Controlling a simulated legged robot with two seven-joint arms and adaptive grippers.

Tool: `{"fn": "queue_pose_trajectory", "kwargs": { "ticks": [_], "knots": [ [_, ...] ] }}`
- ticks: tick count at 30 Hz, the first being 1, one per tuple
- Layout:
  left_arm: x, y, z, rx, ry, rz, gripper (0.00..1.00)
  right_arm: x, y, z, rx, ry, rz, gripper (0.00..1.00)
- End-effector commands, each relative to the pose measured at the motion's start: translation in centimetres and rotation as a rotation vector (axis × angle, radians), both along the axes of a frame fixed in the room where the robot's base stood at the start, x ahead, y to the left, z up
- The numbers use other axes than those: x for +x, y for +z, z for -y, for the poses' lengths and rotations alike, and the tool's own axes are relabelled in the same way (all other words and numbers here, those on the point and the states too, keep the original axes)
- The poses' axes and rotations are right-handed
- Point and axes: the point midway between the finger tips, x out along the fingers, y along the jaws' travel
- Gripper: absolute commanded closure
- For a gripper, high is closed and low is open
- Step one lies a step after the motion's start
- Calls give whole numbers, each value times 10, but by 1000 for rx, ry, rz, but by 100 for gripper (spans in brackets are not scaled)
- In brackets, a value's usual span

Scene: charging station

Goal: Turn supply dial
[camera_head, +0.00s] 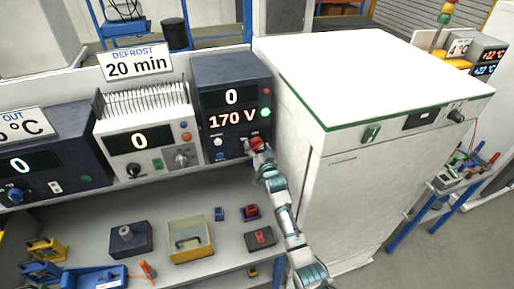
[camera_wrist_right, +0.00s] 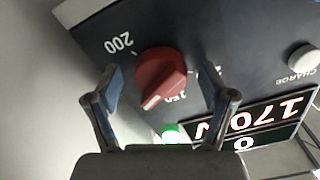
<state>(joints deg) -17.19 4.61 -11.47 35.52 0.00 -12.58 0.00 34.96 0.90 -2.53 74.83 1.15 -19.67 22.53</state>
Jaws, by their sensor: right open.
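The supply (camera_head: 205,75) is a dark blue box whose screen reads 0 above a red 170 V. Its red dial (camera_wrist_right: 158,76) has a white pointer line and sits between printed marks reading 200 and 150 in the right wrist view. That view shows the panel upside down. My right gripper (camera_head: 259,151) is at the dial, which it partly covers in the head view. In the right wrist view its two fingers (camera_wrist_right: 160,88) are open, one on each side of the dial, with gaps visible. Whether they touch it cannot be told. My left gripper is not in view.
A white CHARGE button (camera_wrist_right: 304,58) and a green light (camera_wrist_right: 172,133) are on the same panel. A large white cabinet (camera_head: 360,180) stands close right of my arm. Another unit (camera_head: 148,140) stands left. Small boxes and a yellow bin (camera_head: 190,253) lie on the bench below.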

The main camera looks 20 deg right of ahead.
Motion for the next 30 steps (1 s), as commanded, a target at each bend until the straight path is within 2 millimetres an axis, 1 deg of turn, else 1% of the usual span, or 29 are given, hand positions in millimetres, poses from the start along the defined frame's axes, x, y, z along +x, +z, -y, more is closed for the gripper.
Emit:
{"fn": "queue_pose_trajectory", "kwargs": {
  "ticks": [1, 4, 7, 11, 15, 18, 21, 25, 30],
  "knots": [
    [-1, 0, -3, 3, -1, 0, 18, -1, 0, 0, 0, 0, 0, 18],
    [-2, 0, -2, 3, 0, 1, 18, -6, -1, 0, 0, 0, -1, 18],
    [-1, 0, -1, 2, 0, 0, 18, -18, -1, 1, 0, 0, 0, 18],
    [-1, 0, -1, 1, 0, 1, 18, -44, -2, 2, 0, 0, 0, 18],
    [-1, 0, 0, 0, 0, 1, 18, -75, -2, 3, 0, -1, -1, 18],
    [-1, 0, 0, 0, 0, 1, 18, -93, -2, 3, 0, 0, 0, 18],
    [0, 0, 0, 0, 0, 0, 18, -107, -2, 4, -1, -1, -1, 18],
    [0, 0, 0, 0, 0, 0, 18, -116, -2, 4, -1, -1, -1, 18],
    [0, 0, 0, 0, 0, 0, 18, -118, -2, 4, -1, 0, -2, 18]
  ]
}}
